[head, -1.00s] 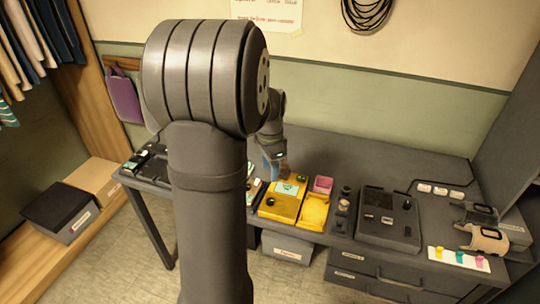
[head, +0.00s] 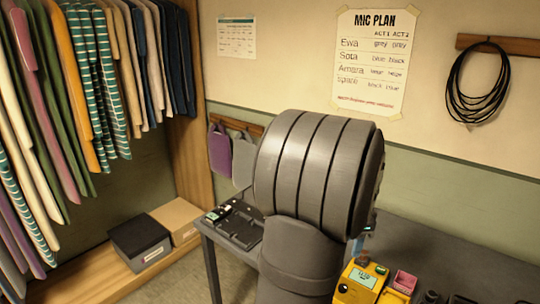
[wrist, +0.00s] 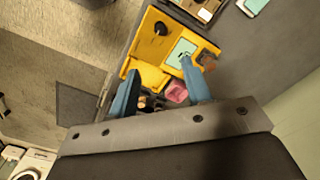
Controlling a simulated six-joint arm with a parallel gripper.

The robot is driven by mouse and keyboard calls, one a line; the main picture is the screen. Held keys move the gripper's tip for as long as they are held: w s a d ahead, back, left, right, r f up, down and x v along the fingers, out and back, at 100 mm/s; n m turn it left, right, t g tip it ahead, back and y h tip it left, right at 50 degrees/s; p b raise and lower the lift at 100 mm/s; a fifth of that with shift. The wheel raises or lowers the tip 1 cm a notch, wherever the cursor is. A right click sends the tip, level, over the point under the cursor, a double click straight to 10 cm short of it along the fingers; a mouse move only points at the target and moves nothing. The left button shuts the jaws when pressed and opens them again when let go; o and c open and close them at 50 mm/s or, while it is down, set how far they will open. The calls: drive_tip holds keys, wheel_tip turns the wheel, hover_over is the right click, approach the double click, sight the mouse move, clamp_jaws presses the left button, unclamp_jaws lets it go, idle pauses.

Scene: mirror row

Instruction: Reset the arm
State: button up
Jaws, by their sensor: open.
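My gripper (wrist: 160,68) is open in the wrist view, its two blue fingers apart with nothing held between them. It hangs over the desk, above the yellow case (wrist: 144,45) with its pale green panel and dark knob. A small pink tray (wrist: 176,92) shows between the fingers, below them. In the head view my large grey arm link fills the middle and hides most of the gripper. The yellow case (head: 349,293) and the pink tray (head: 405,281) show at the lower right, partly cut off by the frame.
A black tray of devices (head: 236,226) lies on the desk's left end. Clothes (head: 80,90) hang at the left, above a dark box (head: 140,242) and a tan box (head: 178,219). A mic plan poster (head: 372,62) and a coiled cable (head: 483,85) hang on the wall.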

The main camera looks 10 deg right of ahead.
wheel_tip(320, 180, down, 17)
drive_tip(key=shift+f, duration=0.15)
idle(0.4)
